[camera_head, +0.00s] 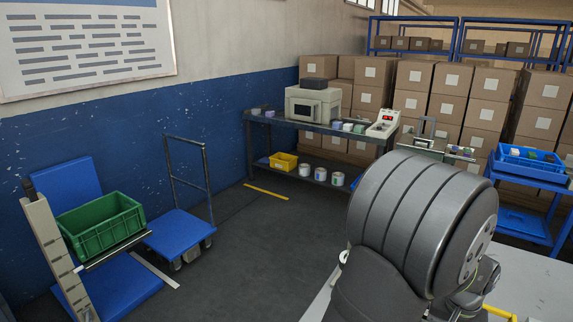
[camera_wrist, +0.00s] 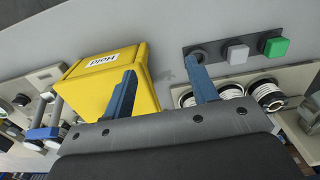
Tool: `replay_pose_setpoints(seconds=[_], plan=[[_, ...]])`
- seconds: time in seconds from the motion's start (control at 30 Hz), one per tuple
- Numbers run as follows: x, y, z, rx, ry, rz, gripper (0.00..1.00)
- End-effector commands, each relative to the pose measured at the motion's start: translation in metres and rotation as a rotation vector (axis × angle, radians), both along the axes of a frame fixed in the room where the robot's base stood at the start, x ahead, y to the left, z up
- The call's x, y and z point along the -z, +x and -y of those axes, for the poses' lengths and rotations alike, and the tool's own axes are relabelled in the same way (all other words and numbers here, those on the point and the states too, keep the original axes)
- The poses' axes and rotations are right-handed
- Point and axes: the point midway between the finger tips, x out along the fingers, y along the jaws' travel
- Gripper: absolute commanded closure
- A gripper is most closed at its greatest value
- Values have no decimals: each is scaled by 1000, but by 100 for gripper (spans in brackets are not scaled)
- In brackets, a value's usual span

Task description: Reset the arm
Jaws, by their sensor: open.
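My gripper (camera_wrist: 160,92) shows in the wrist view with its two blue fingers spread apart, open, with nothing between them. A yellow box (camera_wrist: 112,85) with a label reading "Hold" is at the left finger, partly behind it; I cannot tell whether they touch. In the head view my dark arm fills the lower right, and the gripper itself is not visible there.
In the wrist view, a panel with a white button (camera_wrist: 237,53) and a green button (camera_wrist: 276,48) is at upper right, above several black-and-white rolls (camera_wrist: 268,94). The head view shows a workbench (camera_head: 320,130), a green crate (camera_head: 103,225), a blue cart (camera_head: 180,235) and open floor.

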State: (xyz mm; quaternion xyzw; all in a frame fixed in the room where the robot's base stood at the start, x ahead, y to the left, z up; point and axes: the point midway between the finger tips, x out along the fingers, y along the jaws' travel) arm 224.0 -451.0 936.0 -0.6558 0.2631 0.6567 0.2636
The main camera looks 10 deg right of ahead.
Motion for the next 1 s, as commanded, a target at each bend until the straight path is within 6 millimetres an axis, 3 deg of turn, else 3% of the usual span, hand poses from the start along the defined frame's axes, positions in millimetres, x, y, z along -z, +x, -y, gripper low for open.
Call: replay_pose_setpoints(seconds=[0.13,0.2,0.63,1.0], plan=[[-17,-27,2,5,-4,1,47],[-25,-27,7,-23,-3,2,47],[-31,60,29,-218,-1,0,47],[-35,134,33,-376,0,1,47]])
